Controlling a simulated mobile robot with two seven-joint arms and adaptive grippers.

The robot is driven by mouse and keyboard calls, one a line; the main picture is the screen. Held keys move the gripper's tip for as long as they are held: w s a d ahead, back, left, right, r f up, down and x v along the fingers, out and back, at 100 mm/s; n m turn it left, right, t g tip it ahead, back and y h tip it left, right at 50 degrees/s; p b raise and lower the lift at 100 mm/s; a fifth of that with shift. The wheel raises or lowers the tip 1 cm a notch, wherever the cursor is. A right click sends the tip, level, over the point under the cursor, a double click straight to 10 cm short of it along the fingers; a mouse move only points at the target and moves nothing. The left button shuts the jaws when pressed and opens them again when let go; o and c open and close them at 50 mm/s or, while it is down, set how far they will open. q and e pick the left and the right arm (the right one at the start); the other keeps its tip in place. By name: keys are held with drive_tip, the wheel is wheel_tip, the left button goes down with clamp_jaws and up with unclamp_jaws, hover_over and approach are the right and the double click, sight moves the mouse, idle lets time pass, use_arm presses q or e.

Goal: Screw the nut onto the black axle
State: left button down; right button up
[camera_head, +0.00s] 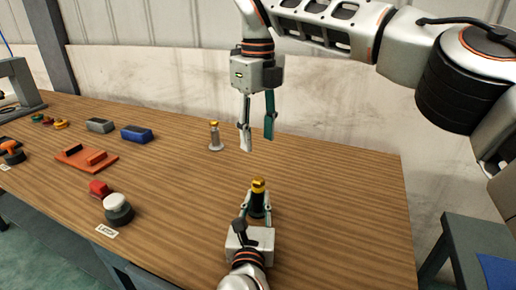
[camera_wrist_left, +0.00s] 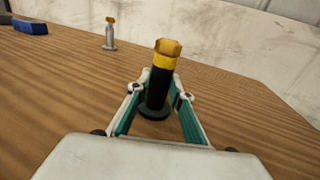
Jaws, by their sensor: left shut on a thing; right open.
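The black axle (camera_head: 258,204) stands upright on the wooden table, on a dark round foot seen in the left wrist view. A gold nut (camera_head: 258,183) sits at its top; it also shows in the left wrist view (camera_wrist_left: 168,47), above a yellow band. I cannot tell how far it is threaded. My left gripper (camera_head: 256,214) is shut on the black axle, one finger on each side of its lower part. My right gripper (camera_head: 257,144) is open and empty, pointing down above and behind the axle, clear of the nut.
A grey axle with a gold top (camera_head: 215,138) stands behind and left. Further left are a blue block (camera_head: 136,133), a grey block (camera_head: 100,125), an orange-red tray (camera_head: 77,160), a red part (camera_head: 99,189) and a white-topped black part (camera_head: 117,209). The table's right side is clear.

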idle(0.3)
use_arm(q)
drive_tip(key=c, duration=1.7)
unclamp_jaws()
drive_tip(key=shift+s, duration=0.1)
drive_tip(key=s, duration=0.8)
drive_tip(key=s+a, duration=0.1)
drive_tip(key=s, duration=0.2)
drive_tip(key=shift+s+a, duration=0.1)
drive_tip(key=shift+s, duration=0.3)
